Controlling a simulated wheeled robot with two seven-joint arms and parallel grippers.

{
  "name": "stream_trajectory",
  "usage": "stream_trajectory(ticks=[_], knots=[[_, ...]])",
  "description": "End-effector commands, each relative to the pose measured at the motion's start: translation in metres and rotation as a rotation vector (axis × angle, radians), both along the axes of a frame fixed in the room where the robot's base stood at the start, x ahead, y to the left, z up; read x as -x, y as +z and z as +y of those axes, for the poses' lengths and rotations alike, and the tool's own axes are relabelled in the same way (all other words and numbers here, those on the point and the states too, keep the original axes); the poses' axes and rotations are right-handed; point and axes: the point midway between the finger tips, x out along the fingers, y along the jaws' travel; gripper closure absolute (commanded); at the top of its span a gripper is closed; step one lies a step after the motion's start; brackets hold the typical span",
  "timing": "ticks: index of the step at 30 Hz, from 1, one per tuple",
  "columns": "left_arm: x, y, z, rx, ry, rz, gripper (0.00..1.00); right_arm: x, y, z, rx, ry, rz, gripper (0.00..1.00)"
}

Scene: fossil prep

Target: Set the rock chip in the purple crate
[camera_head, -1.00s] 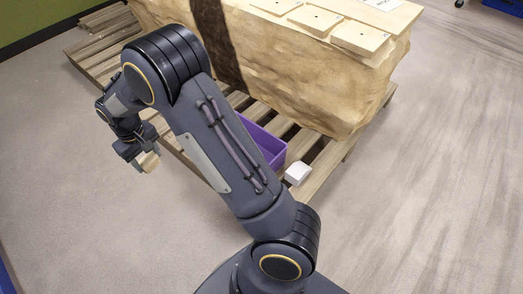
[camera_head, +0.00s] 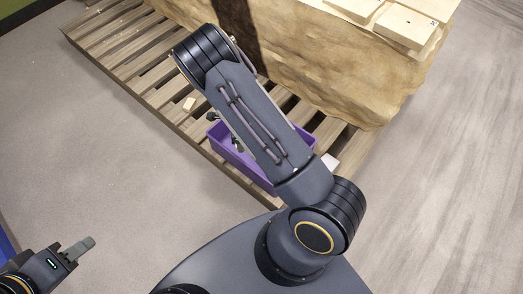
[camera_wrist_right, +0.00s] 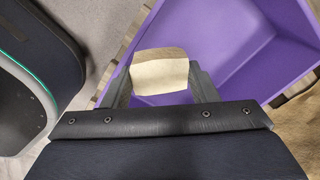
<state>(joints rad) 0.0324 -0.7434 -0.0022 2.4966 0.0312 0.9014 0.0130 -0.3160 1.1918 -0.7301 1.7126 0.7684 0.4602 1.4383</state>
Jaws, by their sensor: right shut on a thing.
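The rock chip (camera_wrist_right: 160,76), a pale cream block with a brown edge, is between the two fingers of my right gripper (camera_wrist_right: 161,92), which is shut on it. In the right wrist view the purple crate (camera_wrist_right: 240,52) lies behind and below the chip; I cannot tell how high the chip is above it. In the head view the purple crate (camera_head: 262,182) stands on the pallet, partly covered by my right arm. The held chip is hidden there. My left gripper (camera_head: 82,247) is at the lower left, away from the crate; its finger gap is unclear.
The wooden pallet (camera_head: 130,68) bears a large tan rock block (camera_head: 310,60) with flat pale pieces on top. A small beige block (camera_head: 189,104) lies on the slats left of the crate. A white block (camera_head: 330,162) is right of it. Grey floor (camera_head: 100,165) is clear.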

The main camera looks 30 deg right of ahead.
Motion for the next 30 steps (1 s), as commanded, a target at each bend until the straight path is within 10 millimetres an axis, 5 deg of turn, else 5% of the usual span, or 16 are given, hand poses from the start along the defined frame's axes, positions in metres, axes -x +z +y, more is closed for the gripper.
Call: stream_trajectory(ticks=[6,10,17,25,30], knots=[[0.000,0.006,0.000,0.000,0.000,0.000,0.64,0.056,-0.046,-0.049,0.001,-0.738,0.003,0.73],[0.000,0.006,0.000,0.000,0.000,0.000,0.64,0.078,-0.058,-0.064,0.001,-0.979,-0.001,0.73],[0.000,0.002,0.000,0.000,0.000,0.000,0.64,0.090,-0.072,-0.072,0.000,-1.106,-0.005,0.73],[0.000,-0.030,0.000,0.000,0.000,0.001,0.64,0.090,-0.122,-0.072,-0.002,-1.107,-0.004,0.73],[0.000,-0.038,0.000,0.000,0.000,0.001,0.64,0.089,-0.136,-0.072,-0.001,-1.103,-0.006,0.73]])
